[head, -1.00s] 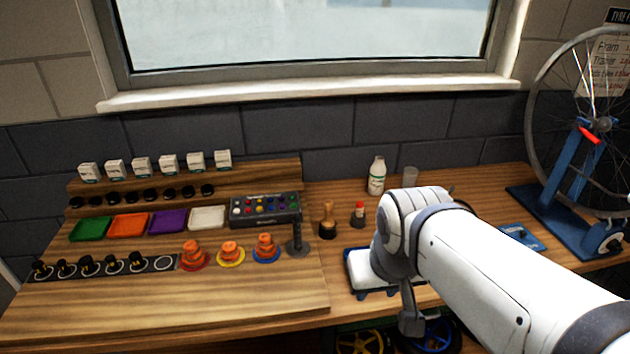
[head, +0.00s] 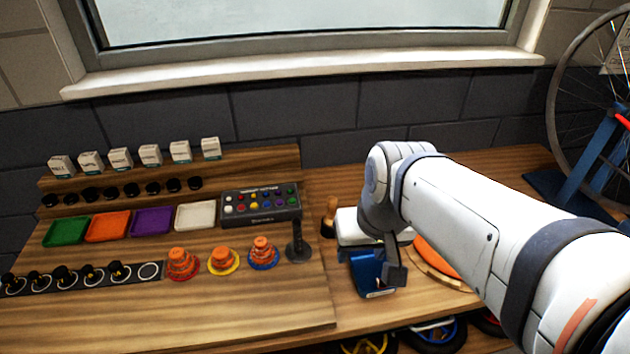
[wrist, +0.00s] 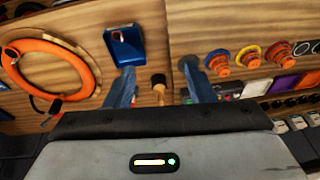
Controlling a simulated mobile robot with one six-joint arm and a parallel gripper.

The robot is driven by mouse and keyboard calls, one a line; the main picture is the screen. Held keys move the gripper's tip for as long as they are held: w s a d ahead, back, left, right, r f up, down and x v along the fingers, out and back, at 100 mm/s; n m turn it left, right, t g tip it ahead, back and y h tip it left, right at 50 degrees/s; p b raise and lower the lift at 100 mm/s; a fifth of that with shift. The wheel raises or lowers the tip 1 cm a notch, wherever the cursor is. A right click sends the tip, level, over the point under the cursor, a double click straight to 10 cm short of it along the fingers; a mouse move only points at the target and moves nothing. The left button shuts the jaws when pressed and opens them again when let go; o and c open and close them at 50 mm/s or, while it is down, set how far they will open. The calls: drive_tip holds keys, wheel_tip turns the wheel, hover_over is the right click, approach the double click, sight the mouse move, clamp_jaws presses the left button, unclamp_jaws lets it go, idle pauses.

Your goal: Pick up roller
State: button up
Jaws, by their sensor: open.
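A small tool with a wooden handle and a dark end (head: 330,222) stands on the bench, just right of the raised board. It is the likeliest roller, but its rolling part cannot be made out. In the wrist view the tool (wrist: 158,92) shows in the gap between my two blue fingers. My gripper (wrist: 160,80) is open and empty, with the fingers apart on either side of the tool in the picture. In the head view my white gripper body (head: 352,224) is close beside the tool, partly hidden by my arm.
A blue item (head: 370,274) lies in front of my gripper. An orange ring (head: 432,258) on a wooden disc is right of it. A black stand (head: 298,246), coloured trays and stacked orange parts (head: 182,264) sit on the board. A wheel stand (head: 600,150) is at far right.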

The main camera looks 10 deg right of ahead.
sight(332, 202)
drive_tip(key=w+a+f+m+g+y+b, duration=0.2)
drive_tip(key=w+a+f+m+y+b, duration=0.3)
drive_tip(key=w+f+m+y, duration=0.55)
drive_tip(key=w+d+f+m+t+y+b, duration=0.1)
drive_tip(key=w+d+f+m+t+b, duration=0.15)
drive_tip(key=w+d+m+t, duration=0.45)
drive_tip(key=w+d+f+m+t+y+b, duration=0.1)
drive_tip(key=w+d+f+m+t, duration=0.2)
drive_tip(key=w+d+m+t, duration=0.45)
drive_tip(key=w+a+g, duration=0.1)
drive_tip(key=a, duration=0.1)
drive_tip(key=w+a+p, duration=0.1)
drive_tip(key=a, duration=0.2)
drive_tip(key=w+a+m+g+p, duration=0.1)
drive_tip(key=a, duration=0.1)
drive_tip(key=shift+w+a+f+g, duration=0.25)
drive_tip(key=shift+a+g, duration=0.1)
drive_tip(key=shift+a, duration=0.05)
drive_tip(key=shift+c, duration=0.2)
clamp_jaws()
